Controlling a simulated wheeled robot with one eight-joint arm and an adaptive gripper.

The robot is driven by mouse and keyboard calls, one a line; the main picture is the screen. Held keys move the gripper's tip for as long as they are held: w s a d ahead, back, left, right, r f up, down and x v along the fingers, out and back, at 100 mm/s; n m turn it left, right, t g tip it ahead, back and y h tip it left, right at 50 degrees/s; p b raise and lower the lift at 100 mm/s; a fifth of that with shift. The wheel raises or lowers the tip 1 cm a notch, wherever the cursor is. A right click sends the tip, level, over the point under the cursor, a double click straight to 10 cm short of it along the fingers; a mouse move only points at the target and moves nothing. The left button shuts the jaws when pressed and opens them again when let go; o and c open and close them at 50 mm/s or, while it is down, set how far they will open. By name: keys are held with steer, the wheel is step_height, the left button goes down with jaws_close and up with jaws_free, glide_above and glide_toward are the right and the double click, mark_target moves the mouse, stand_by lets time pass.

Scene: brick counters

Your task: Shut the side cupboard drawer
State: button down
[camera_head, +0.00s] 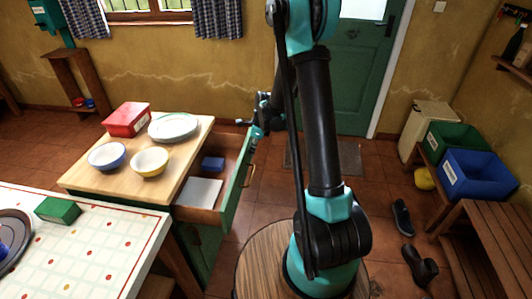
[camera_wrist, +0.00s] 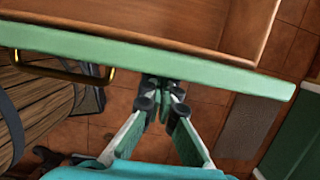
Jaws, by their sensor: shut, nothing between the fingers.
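The side cupboard drawer stands open, its green front (camera_head: 239,180) pulled out to the right of the wooden-topped cupboard (camera_head: 190,165). A blue box (camera_head: 212,163) and a pale flat item (camera_head: 199,192) lie inside. The drawer's brass handle (camera_head: 249,175) is on its outer face; it also shows in the wrist view (camera_wrist: 66,72) at left. My gripper (camera_head: 256,132) is at the far end of the drawer front. In the wrist view, my gripper (camera_wrist: 163,86) is shut and empty, its tips close to the green front (camera_wrist: 200,66). I cannot tell whether they touch.
On the cupboard top are a red box (camera_head: 127,120), a plate (camera_head: 173,127), a blue bowl (camera_head: 107,156) and a yellow bowl (camera_head: 149,161). A dotted table (camera_head: 95,240) stands at the near left. Shoes (camera_head: 402,217) lie on the floor at right, by a bench (camera_head: 495,225).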

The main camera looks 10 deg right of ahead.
steer(key=w+a, duration=0.2)
steer(key=a, duration=0.4)
steer(key=w+a, duration=0.2)
steer(key=a, duration=0.3)
steer(key=w+a, duration=0.2)
steer(key=a, duration=0.4)
steer(key=shift+a, duration=0.5)
steer(key=shift+d, duration=0.4)
steer(key=d, duration=0.1)
steer(key=s+d, duration=0.1)
steer(key=d+r, duration=0.1)
steer(key=shift+s+d, duration=0.3)
steer(key=shift+d, duration=0.05)
steer(key=w+v, duration=0.1)
steer(key=v, duration=0.8)
steer(key=s+d+r+n+t+h, duration=0.15)
steer(key=s+d+r+n, duration=0.25)
steer(key=s+d+n, duration=0.8)
steer(key=s+d+f+n, duration=0.1)
steer(key=s+d+n, duration=0.2)
steer(key=s, duration=0.4)
steer(key=s+d+f+n+t, duration=0.1)
steer(key=s+d+n, duration=0.2)
steer(key=s, duration=0.4)
steer(key=s+d+f+n+t+h, duration=0.1)
steer(key=s+d+n, duration=0.2)
steer(key=s, duration=0.4)
steer(key=shift+d+f+n, duration=0.15)
steer(key=shift+d+n, duration=0.15)
steer(key=shift+d, duration=0.2)
